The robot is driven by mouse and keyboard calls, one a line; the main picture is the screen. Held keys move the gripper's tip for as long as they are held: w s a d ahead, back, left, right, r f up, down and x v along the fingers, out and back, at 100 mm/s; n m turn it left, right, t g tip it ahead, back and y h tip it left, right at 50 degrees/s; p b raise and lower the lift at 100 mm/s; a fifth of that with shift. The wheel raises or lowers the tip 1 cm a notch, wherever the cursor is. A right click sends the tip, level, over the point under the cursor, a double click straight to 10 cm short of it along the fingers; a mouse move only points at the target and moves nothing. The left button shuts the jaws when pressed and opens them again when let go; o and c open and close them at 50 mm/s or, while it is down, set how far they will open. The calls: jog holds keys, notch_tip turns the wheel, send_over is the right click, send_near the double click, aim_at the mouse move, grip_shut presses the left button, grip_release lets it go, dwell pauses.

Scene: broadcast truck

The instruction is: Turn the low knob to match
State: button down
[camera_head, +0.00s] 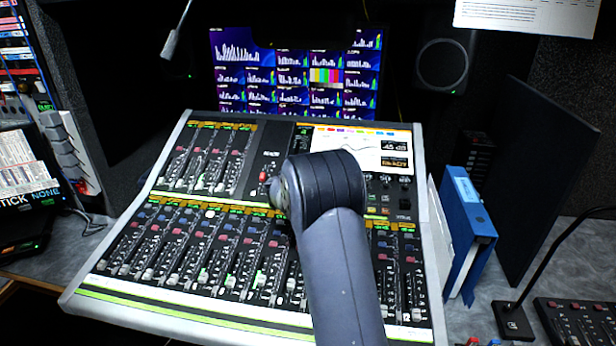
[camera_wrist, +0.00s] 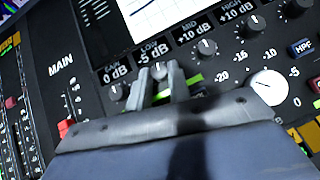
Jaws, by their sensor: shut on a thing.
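In the wrist view, my gripper (camera_wrist: 159,84) is shut on the low knob (camera_wrist: 158,70), with one grey finger on each side of it. The knob's lower part is hidden between the fingers. The label above it (camera_wrist: 154,52) reads "LOW -5 dB". In the head view, my arm reaches over the mixing console (camera_head: 250,308) and hides the low knob and my fingers. A white screen (camera_head: 348,142) on the console shows a curve, with small readouts at its right that are hard to read.
The gain knob (camera_wrist: 117,92) and mid knob (camera_wrist: 207,47) flank my fingers closely. The high knob (camera_wrist: 255,23) and a large white dial (camera_wrist: 270,87) are further right. Fader rows fill the console's front. A blue binder (camera_head: 466,235) stands right of it.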

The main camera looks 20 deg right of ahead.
jog(key=m+g+p, duration=0.1)
jog(key=m, duration=0.1)
jog(key=m+g+h+p, duration=0.1)
jog(key=m, duration=0.1)
jog(key=m+g+h+p, duration=0.1)
jog(key=m+g, duration=0.1)
jog(key=shift+w+a+r+p, duration=0.2)
jog(key=shift+w+a+p, duration=0.1)
jog(key=shift+w, duration=0.1)
jog(key=shift+w+m+g+p, duration=0.2)
jog(key=shift+m+g+p, duration=0.95)
jog(key=shift+m+g, duration=0.85)
jog(key=shift+m, duration=0.5)
jog(key=c, duration=1.3)
grip_release()
jog(key=b+v, duration=0.1)
jog(key=v, duration=0.9)
jog(key=shift+s+a, duration=0.2)
jog(key=shift+a, duration=0.15)
